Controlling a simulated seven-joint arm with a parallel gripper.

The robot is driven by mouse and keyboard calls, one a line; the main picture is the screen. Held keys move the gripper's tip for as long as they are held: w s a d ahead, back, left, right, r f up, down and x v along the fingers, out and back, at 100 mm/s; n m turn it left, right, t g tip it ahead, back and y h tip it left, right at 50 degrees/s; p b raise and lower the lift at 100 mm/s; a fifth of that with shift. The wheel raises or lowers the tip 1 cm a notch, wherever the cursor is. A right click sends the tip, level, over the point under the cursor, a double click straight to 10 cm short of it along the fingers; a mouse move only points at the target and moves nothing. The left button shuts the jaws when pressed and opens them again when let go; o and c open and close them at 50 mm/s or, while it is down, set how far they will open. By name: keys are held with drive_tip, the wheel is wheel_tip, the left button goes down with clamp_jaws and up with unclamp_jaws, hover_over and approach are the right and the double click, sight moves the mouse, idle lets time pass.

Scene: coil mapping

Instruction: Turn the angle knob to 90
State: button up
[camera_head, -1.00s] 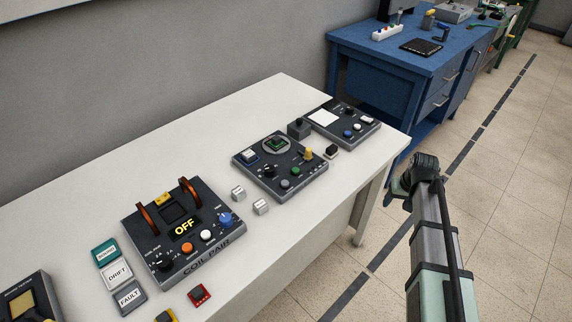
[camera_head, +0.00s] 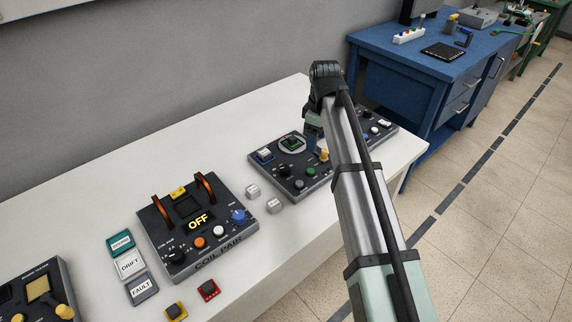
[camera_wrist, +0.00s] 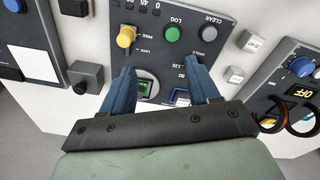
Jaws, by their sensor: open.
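The dark middle panel (camera_head: 257,166) lies on the white bench and carries the controls. A small black knob (camera_head: 284,170) on its left part is probably the angle knob. In the wrist view the panel (camera_wrist: 152,52) appears upside down, with ANGLE lettering and scale numbers close to the right finger. The knob there seems hidden behind that finger. My gripper (camera_wrist: 161,70) is open and empty above the panel, one blue finger on each side of the green-chip mount (camera_wrist: 143,87). I cannot tell the knob's setting or the fingers' height.
Two pale cubes (camera_head: 274,205) stand left of the panel. The coil-pair box (camera_head: 160,215) is farther left, its display reading OFF.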

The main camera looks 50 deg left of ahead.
sight(286, 167)
drive_tip(key=s+a+r+n, duration=0.4)
drive_tip(key=s+a, duration=0.1)
drive_tip(key=s, duration=0.3)
drive_tip(key=shift+h, duration=0.4)
drive_tip(key=f, duration=1.4)
drive_tip(key=shift+w+d, duration=0.2)
drive_tip(key=shift+d, duration=0.05)
drive_tip(key=c, duration=1)
